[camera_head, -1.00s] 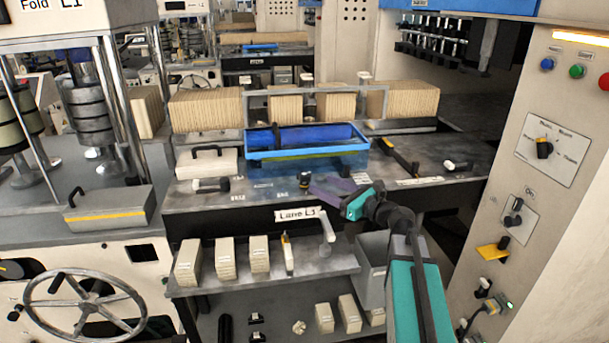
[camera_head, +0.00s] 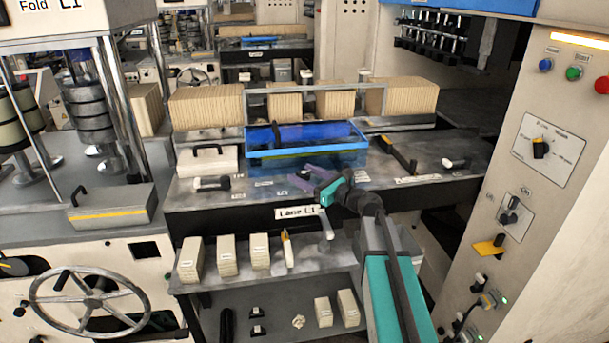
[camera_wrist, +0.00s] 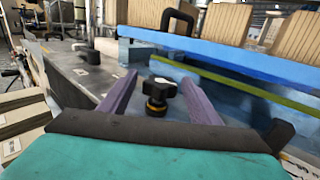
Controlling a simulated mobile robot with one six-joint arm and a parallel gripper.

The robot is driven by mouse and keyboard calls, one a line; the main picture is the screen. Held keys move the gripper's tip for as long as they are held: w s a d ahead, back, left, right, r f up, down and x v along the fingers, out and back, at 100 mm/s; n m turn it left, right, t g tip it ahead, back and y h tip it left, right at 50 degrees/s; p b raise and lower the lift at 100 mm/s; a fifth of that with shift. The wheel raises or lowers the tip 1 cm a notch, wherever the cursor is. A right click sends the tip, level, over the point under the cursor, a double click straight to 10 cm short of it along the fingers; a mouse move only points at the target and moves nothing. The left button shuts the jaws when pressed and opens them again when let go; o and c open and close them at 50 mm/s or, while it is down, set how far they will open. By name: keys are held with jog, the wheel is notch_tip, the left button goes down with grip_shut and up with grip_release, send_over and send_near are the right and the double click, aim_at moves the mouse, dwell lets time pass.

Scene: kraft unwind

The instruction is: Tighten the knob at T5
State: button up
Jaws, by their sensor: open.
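A black knob (camera_wrist: 160,95) with a yellow ring stands upright on the grey table, near a blue tray. In the wrist view it shows between the two purple fingers of my gripper (camera_wrist: 158,82), with space on both sides. The fingers are open and hold nothing. In the head view my gripper (camera_head: 302,178) reaches the table's front part, just in front of the blue tray. There the fingers hide the knob. I cannot read a T5 label in either view.
The blue tray (camera_head: 300,160) stands close behind the fingers. A white block with a black handle (camera_head: 207,160) and a black-and-white handle (camera_head: 211,184) lie to the left. A black and orange bar (camera_head: 397,154) lies to the right. A shelf (camera_head: 265,273) sits below.

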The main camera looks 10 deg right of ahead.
jog(key=c, duration=1.1)
jog(key=shift+o, duration=0.2)
